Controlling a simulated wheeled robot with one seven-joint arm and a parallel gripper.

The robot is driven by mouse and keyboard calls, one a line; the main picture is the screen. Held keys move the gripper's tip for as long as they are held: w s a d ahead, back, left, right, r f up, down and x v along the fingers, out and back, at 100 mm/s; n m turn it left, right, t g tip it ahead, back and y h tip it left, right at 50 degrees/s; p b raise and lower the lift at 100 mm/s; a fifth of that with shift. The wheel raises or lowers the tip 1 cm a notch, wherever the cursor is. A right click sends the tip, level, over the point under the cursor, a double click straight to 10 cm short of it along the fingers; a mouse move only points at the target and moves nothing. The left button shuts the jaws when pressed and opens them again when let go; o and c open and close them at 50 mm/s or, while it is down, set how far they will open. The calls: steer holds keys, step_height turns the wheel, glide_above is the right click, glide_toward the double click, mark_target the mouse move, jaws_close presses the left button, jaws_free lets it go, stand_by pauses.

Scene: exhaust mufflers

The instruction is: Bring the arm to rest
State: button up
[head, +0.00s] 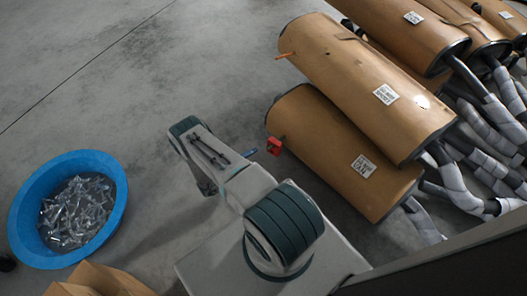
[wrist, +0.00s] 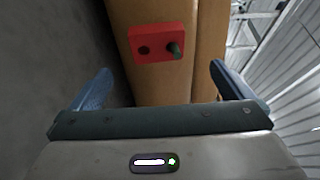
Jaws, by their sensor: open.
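A red block (wrist: 157,43) with a dark hole and a greenish peg is on a brown-wrapped muffler (wrist: 197,75) ahead of the fingers. A small red piece also shows in the head view (head: 274,146), at the near end of the lowest muffler (head: 335,150).
Several brown-wrapped mufflers (head: 365,85) with white labels are stacked at the right, with wrapped pipes (head: 455,185) beyond their ends. A blue tub (head: 117,205) of clear scraps stands at the left, above a cardboard box (head: 95,282). The grey floor (head: 150,75) at upper left is clear.

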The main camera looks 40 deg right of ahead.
steer(key=shift+w+a, duration=0.15)
steer(key=shift+a, duration=2)
